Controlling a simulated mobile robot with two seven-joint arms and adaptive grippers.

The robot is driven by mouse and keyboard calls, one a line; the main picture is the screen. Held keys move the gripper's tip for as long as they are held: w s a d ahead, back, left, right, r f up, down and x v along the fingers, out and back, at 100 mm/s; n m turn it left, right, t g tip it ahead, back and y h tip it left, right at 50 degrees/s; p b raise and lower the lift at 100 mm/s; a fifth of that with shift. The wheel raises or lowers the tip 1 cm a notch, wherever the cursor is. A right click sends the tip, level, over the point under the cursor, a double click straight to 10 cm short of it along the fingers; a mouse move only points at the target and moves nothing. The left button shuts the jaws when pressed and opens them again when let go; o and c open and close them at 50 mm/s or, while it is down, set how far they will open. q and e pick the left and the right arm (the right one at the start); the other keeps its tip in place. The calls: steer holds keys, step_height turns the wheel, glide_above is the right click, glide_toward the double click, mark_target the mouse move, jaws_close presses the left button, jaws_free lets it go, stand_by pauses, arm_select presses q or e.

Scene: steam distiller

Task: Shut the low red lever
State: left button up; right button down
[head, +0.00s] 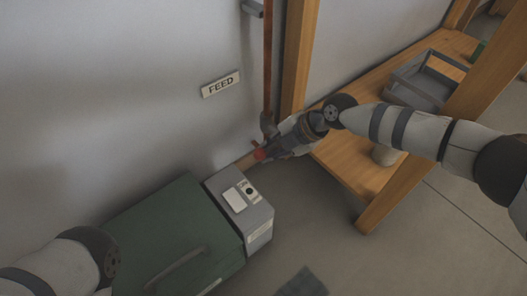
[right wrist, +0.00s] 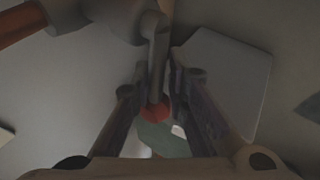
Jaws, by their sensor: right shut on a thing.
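The low red lever (head: 260,154) is at the foot of the copper pipe (head: 268,60), below the FEED sign. My right gripper (head: 266,148) reaches it from the right in the head view. In the right wrist view the red lever end (right wrist: 155,112) shows at the fingertips, with a grey stem between the two fingers. My right gripper (right wrist: 160,92) is shut on the lever. The valve body (right wrist: 120,18) shows at the top of that view. My left arm comes in at the lower left of the head view, but its gripper is out of the picture.
A green box with a handle (head: 165,235) and a grey control unit (head: 240,205) stand below the lever. A wooden bench (head: 345,165) with a grey crate (head: 418,85) is at the right. A dark mat (head: 302,284) lies on otherwise bare floor.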

arm_select(q)
steer(key=shift+w+a+r, duration=0.15)
steer(key=shift+w+r, duration=0.1)
steer(key=shift+w, duration=0.15)
arm_select(e)
steer(key=shift+a+r+g+y, duration=0.3)
steer(key=shift+a+r+y, duration=0.2)
steer(key=shift+a, duration=0.05)
steer(key=c, duration=1.3)
jaws_free()
steer(key=shift+s+r, duration=0.15)
arm_select(q)
steer(key=shift+s, duration=0.1)
arm_select(e)
steer(key=shift+d, duration=0.2)
steer(key=shift+f, duration=0.2)
